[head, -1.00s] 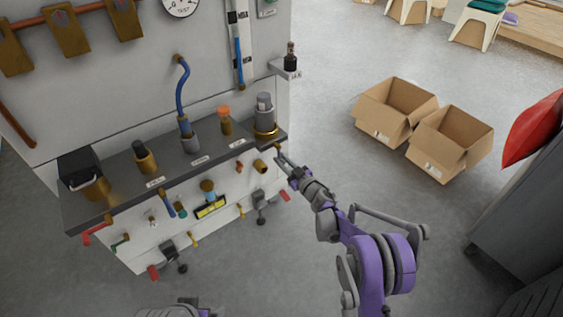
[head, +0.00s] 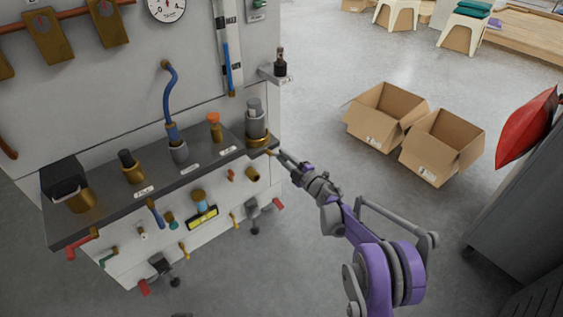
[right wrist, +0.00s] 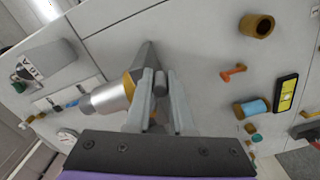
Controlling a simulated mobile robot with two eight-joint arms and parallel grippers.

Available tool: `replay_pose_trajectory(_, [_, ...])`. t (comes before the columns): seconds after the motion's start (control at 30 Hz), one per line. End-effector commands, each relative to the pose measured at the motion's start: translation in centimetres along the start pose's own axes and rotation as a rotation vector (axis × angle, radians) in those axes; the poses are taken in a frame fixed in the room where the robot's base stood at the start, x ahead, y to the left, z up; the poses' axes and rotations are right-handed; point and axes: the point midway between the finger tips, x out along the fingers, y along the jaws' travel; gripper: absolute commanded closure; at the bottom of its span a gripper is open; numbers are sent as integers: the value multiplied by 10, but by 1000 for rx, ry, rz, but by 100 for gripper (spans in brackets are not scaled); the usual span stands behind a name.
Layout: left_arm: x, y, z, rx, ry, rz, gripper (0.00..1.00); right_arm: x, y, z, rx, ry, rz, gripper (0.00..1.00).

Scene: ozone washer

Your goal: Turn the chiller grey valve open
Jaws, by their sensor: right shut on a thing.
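A grey cylindrical fitting with a brass collar (head: 257,126) stands at the right end of the dark counter; I take it to be the chiller grey valve. A small brass-coloured tip sticks out at its base, beside my right gripper (head: 275,152). In the right wrist view the silver and brass fitting (right wrist: 112,97) lies just left of my right gripper (right wrist: 161,95). Its fingers are closed on a small grey piece beside the brass collar, which looks like the valve's handle. The fingers hide most of this piece. My left gripper is not visible.
Several other fittings, including an orange-topped one (head: 214,128) and a blue hose (head: 170,100), stand along the counter (head: 110,205). Small valves line the white front panel below. Two open cardboard boxes (head: 385,112) lie on the floor at right; the floor between is clear.

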Motion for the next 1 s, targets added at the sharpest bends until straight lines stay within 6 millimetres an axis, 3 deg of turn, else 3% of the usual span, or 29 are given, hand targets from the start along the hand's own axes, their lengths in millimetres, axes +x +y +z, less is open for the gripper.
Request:
replay_pose_trajectory(0.5, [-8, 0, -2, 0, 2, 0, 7, 0, 26, -2, -443, 0, 1, 100])
replay_pose_trajectory(1.0, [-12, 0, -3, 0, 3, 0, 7, 0, 34, -5, -622, 0, 1, 100])
